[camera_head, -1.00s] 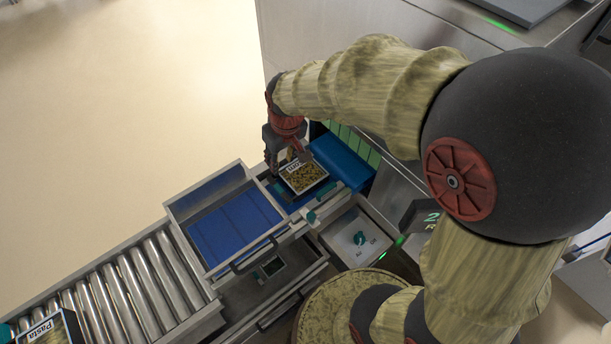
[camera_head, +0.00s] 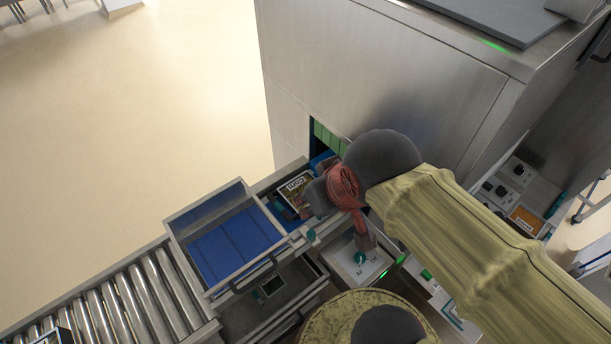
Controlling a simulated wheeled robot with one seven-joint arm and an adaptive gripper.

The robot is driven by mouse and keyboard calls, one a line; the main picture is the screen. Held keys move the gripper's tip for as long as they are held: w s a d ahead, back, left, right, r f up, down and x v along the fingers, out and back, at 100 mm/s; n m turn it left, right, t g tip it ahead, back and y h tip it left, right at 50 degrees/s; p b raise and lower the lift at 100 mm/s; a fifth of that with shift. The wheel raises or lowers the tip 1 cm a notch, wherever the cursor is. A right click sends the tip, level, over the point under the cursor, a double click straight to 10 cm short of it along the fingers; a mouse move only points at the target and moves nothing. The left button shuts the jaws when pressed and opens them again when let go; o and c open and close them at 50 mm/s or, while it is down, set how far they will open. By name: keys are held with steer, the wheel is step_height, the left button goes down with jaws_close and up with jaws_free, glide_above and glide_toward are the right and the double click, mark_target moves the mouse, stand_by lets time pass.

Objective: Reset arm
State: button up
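My arm, with pale patterned links and dark joints, reaches in from the right. Its red wrist sits in front of the tray sealer (camera_head: 400,70). A filled food tray (camera_head: 294,187) with a white label lies in the blue infeed at the sealer's opening, partly covered by my wrist. My gripper appears apart from it.
A roller conveyor (camera_head: 130,300) runs to the lower left. A panel with black knobs (camera_head: 503,190) is at the right.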

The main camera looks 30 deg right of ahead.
step_height(320, 180, down, 14)
steer(key=b, duration=1.3)
steer(key=shift+b, duration=0.3)
steer(key=shift+r, duration=0.15)
steer(key=shift+c, duration=0.4)
